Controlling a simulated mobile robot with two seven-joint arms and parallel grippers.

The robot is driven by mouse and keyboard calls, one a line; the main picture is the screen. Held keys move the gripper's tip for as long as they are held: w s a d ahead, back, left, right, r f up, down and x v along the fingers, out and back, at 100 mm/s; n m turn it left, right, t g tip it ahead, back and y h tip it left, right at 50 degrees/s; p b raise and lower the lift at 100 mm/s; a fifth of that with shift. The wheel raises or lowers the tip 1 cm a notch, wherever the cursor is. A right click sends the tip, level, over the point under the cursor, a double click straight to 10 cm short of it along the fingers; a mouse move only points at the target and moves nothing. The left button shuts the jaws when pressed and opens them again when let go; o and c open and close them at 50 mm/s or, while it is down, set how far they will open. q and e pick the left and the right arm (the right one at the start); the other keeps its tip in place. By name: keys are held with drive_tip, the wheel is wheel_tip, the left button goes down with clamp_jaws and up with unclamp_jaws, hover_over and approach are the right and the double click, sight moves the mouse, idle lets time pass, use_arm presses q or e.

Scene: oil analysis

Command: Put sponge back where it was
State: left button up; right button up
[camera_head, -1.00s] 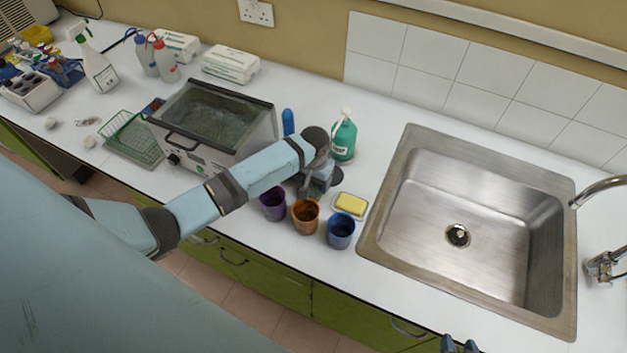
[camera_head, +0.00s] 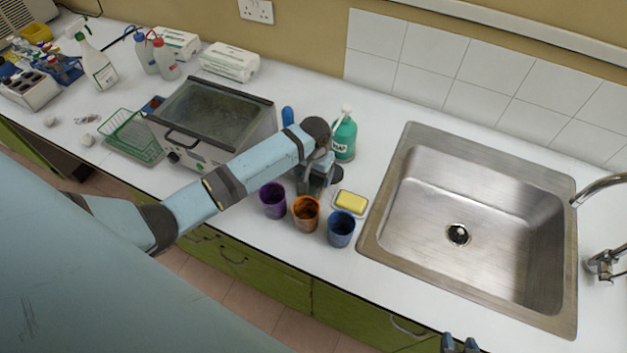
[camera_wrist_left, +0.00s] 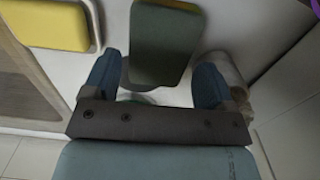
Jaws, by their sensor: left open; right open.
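My left gripper (camera_head: 318,182) is open, pointing down between the heated bath and the sink. In the left wrist view its fingers (camera_wrist_left: 157,82) stand either side of a grey-green block with a yellow edge (camera_wrist_left: 160,45), which looks like a sponge, green face showing. I cannot tell whether it touches a finger or rests on the counter. A yellow sponge (camera_head: 350,202) lies on a small white dish (camera_head: 336,206), right of the left gripper; this sponge also shows in the left wrist view (camera_wrist_left: 45,24). My right gripper (camera_head: 460,346) is open and empty at the bottom edge, mostly cut off.
Purple (camera_head: 272,201), orange (camera_head: 305,213) and blue (camera_head: 341,229) cups stand near the counter's front edge. A green bottle (camera_head: 343,138) stands behind the left gripper. The heated bath (camera_head: 215,115) is on the left, the empty steel sink (camera_head: 397,170) on the right.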

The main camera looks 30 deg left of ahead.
sight(314, 181)
use_arm(q)
wheel_tip(314, 181, up, 10)
drive_tip(key=b, duration=0.1)
drive_tip(key=shift+w+f, duration=0.1)
idle(0.4)
drive_tip(key=s+d+f+m+t+h, duration=0.1)
drive_tip(key=s+d, duration=0.1)
drive_tip(key=s, duration=0.6)
drive_tip(key=s+d+f+m+t, duration=0.1)
drive_tip(key=s+d+f, duration=0.1)
drive_tip(key=s, duration=0.5)
drive_tip(key=s+a+r+t, duration=0.1)
drive_tip(key=s+a+r, duration=0.15)
drive_tip(key=s, duration=0.45)
drive_tip(key=s+a+r+t, duration=0.1)
drive_tip(key=s+r, duration=0.2)
drive_tip(key=s, duration=0.5)
drive_tip(key=w+d+f+t, duration=0.2)
drive_tip(key=f, duration=0.2)
drive_tip(key=w+d+f+m+t+h, duration=0.1)
drive_tip(key=w+d+f+t, duration=0.1)
drive_tip(key=f, duration=0.3)
drive_tip(key=w+d+f+t+h, duration=0.1)
drive_tip(key=w+d+f+t, duration=0.1)
drive_tip(key=f, duration=0.3)
drive_tip(key=shift+w+d+m+t, duration=0.1)
drive_tip(key=shift+w+m+t, duration=0.15)
drive_tip(key=shift+t, duration=0.45)
